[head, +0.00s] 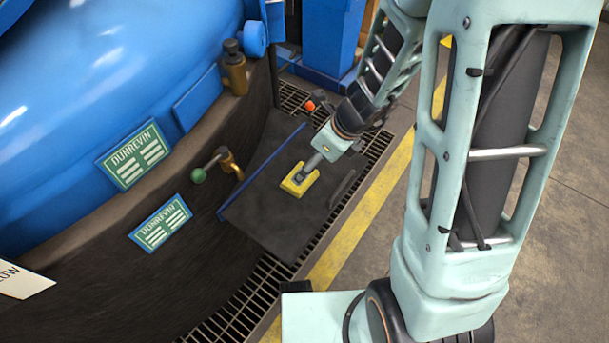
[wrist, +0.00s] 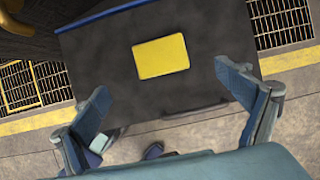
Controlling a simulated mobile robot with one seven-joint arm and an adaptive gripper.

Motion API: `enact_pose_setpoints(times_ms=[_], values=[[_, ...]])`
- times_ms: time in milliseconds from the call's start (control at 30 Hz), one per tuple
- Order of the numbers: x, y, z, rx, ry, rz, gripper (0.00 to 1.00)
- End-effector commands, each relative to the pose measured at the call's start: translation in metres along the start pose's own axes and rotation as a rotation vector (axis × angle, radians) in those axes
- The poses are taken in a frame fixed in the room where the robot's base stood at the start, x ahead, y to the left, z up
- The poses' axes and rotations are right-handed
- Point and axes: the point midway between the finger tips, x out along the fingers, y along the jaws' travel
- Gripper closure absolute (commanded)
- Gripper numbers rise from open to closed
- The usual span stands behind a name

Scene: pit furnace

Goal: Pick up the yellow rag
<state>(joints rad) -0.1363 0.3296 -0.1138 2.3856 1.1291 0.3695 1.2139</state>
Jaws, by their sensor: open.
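The yellow rag (head: 291,188) is a small flat rectangle lying on a dark, flat-topped surface (head: 262,205) beside the blue furnace. In the wrist view the yellow rag (wrist: 161,56) lies whole and uncovered, just beyond the gap between my fingertips. My gripper (head: 302,177) overlaps part of the rag in the head view. In the wrist view my gripper (wrist: 162,78) has its two fingers spread wide, one on each side, with nothing between them. The height of the fingers above the rag is hard to tell.
The blue furnace (head: 110,75) curves up on the left. A green-knobbed valve (head: 199,175) and a brass fitting (head: 234,72) stick out from it. A blue edge strip (head: 262,170) borders the dark surface. Floor grating (head: 250,300) and a yellow floor line (head: 345,235) run alongside.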

Motion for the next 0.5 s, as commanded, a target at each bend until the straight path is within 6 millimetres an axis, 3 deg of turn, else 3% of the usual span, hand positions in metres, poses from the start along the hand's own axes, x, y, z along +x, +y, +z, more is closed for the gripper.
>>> enact_pose_setpoints(times_ms=[300, 500], values=[[0.048, 0.000, -0.002, 0.006, 0.001, 0.001, 0.07], [0.058, 0.001, -0.001, 0.004, 0.001, 0.001, 0.07]])
